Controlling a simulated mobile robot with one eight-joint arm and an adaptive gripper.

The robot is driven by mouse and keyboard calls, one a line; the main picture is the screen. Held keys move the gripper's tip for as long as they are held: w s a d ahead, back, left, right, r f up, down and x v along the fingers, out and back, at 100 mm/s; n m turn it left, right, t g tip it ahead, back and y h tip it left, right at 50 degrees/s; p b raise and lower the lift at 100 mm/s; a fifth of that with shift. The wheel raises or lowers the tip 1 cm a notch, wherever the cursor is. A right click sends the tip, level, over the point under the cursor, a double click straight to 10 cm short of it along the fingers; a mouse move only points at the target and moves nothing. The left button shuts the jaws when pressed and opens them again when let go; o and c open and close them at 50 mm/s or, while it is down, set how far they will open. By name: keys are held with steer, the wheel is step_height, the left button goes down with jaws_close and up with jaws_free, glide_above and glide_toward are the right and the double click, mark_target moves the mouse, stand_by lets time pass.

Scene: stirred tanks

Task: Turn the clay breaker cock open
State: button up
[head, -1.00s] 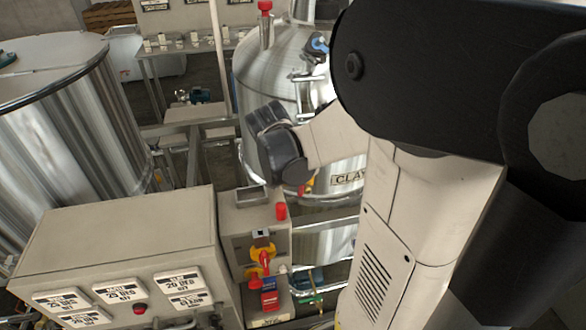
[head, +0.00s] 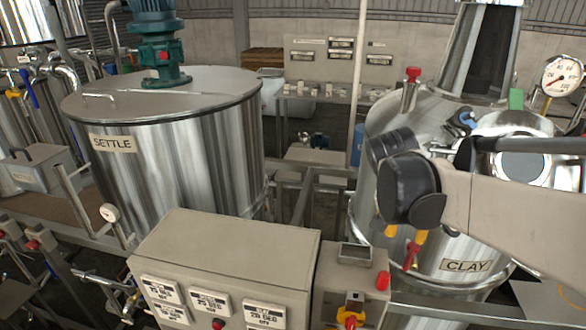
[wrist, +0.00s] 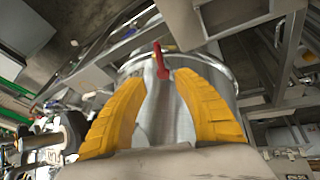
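The steel clay tank (head: 435,225), with its CLAY label (head: 466,266), stands at the right of the head view. My gripper (head: 406,236) is in front of its side, pointing down, with yellow fingers. A small red lever (head: 411,256) shows just below the fingertips, left of the label. In the wrist view my gripper (wrist: 160,82) is open, with a clear gap between the fingers.
A grey control box (head: 225,265) with labels stands in front, beside a smaller box with a red and yellow switch (head: 350,312). The settle tank (head: 165,165) is at left. A gauge (head: 562,75) and a blue handle (head: 467,118) are near the clay tank's top.

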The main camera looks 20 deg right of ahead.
mark_target(409, 255)
steer(key=b+x, duration=0.3)
steer(key=x, duration=0.8)
steer(key=shift+w+d+f, duration=0.2)
steer(key=shift+d+f, duration=0.1)
jaws_close()
